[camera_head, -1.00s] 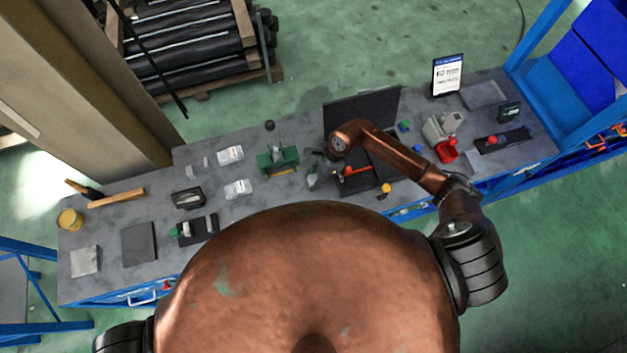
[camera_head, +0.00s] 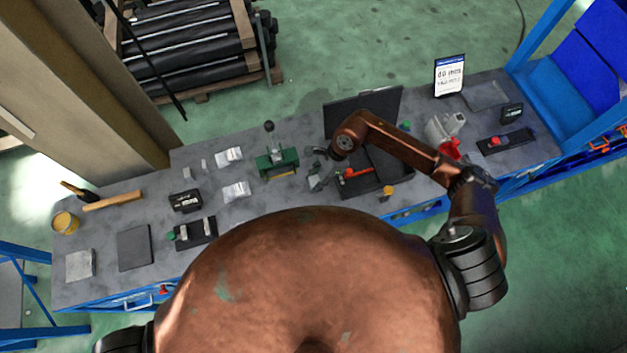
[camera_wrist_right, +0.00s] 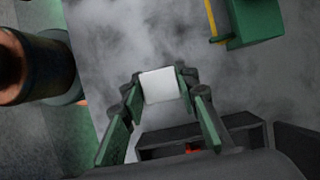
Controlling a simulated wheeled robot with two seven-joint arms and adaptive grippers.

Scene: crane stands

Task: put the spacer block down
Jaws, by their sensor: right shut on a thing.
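The spacer block (camera_wrist_right: 160,86) is a pale, nearly white block between the fingertips of my right gripper in the right wrist view. My right gripper (camera_wrist_right: 157,92) is shut on it, with a green-padded finger on each side. The block is too small there to make out. I cannot tell whether it touches the bench. My left gripper is outside the views.
The grey bench (camera_head: 232,210) has bare room left of the gripper. The green fixture shows close by at the wrist view's upper right (camera_wrist_right: 250,22). The dark case (camera_head: 392,175) with a red part lies right of the gripper. Plastic bags (camera_head: 236,191) lie to the left.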

